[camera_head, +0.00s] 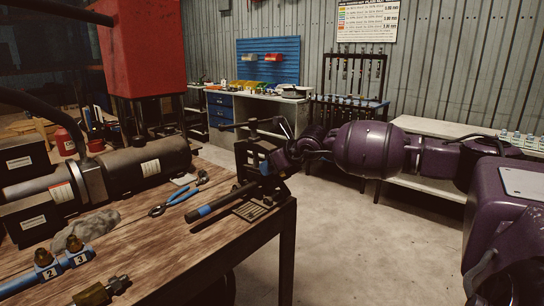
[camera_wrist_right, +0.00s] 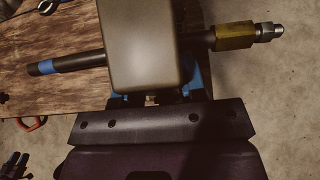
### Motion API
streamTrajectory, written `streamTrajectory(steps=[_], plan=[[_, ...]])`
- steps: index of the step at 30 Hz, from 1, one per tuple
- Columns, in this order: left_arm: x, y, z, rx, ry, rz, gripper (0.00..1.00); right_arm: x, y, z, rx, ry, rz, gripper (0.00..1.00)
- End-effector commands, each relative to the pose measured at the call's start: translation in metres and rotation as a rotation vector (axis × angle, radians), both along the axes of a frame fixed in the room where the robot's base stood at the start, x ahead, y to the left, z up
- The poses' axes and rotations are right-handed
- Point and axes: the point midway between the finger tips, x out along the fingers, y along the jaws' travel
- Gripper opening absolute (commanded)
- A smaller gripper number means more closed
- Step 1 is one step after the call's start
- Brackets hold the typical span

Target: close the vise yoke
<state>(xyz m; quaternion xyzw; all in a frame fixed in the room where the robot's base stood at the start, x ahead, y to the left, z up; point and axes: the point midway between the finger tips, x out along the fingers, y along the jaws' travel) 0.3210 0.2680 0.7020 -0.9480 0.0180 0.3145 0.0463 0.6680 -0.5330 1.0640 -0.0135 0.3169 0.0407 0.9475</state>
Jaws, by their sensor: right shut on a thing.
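The pipe vise (camera_head: 252,158) stands at the right corner of the wooden bench, a dark frame with blue parts. A dark bar with a blue band (camera_head: 207,210) passes through it and sticks out over the bench; it also shows in the right wrist view (camera_wrist_right: 80,63). A brass fitting with a steel tip (camera_wrist_right: 240,36) is at the bar's other end. My right gripper (camera_head: 280,160) is at the vise's right side, shut on the vise yoke. A grey-brown block (camera_wrist_right: 146,45) hides the grip and most of the yoke. My left gripper is not in view.
The floor right of the bench is clear.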

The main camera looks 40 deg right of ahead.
Motion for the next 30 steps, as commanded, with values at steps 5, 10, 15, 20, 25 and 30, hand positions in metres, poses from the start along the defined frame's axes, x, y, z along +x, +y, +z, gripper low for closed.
streamTrajectory(steps=[5, 10, 15, 20, 25, 30], plan=[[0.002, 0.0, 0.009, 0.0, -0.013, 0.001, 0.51, -0.006, 0.0, -0.005, 0.006, -0.05, -0.001, 0.0], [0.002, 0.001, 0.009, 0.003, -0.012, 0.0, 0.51, -0.008, -0.001, -0.009, 0.009, -0.076, -0.002, 0.0], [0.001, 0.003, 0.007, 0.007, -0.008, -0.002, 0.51, -0.008, -0.001, -0.011, 0.008, -0.086, -0.002, 0.0], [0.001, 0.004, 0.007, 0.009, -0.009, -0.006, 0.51, -0.008, -0.001, -0.012, 0.008, -0.086, -0.002, 0.0], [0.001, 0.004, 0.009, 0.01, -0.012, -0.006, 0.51, -0.008, -0.001, -0.013, 0.009, -0.084, -0.001, 0.0], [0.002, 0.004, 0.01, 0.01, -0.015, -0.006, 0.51, -0.008, -0.001, -0.013, 0.008, -0.085, -0.002, 0.61]])
